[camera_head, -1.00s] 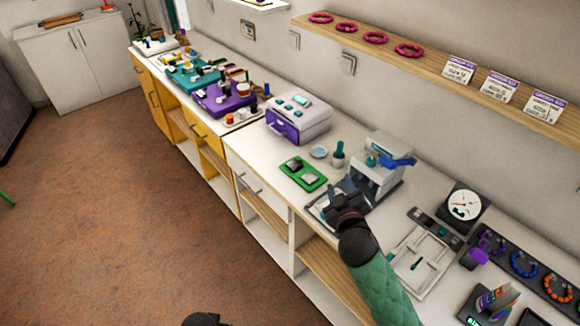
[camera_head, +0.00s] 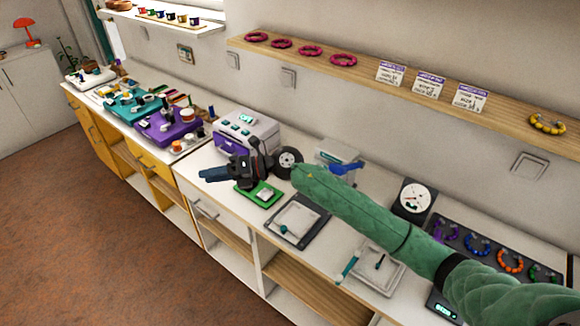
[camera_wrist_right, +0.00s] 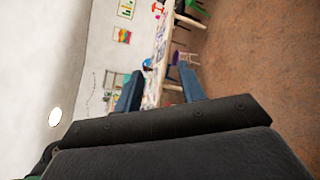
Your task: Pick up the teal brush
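A thin teal stick (camera_head: 348,268), which looks like the teal brush, lies at the left edge of a white tray (camera_head: 392,279) on the counter. Its details are too small to make out. My right gripper (camera_head: 204,174) points left above the counter, in front of the purple and white machine and well left of and behind the stick. In the right wrist view its two blue fingers (camera_wrist_right: 159,90) stand apart with nothing between them. The stick is not recognisable in that view. My left gripper is out of view.
A green tray (camera_head: 245,198) lies below my right gripper. A grey scale-like device (camera_head: 300,237), a dial gauge (camera_head: 413,199) and a bead board (camera_head: 470,222) stand along the counter. A wooden shelf (camera_head: 350,62) runs above. My right forearm crosses over the counter.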

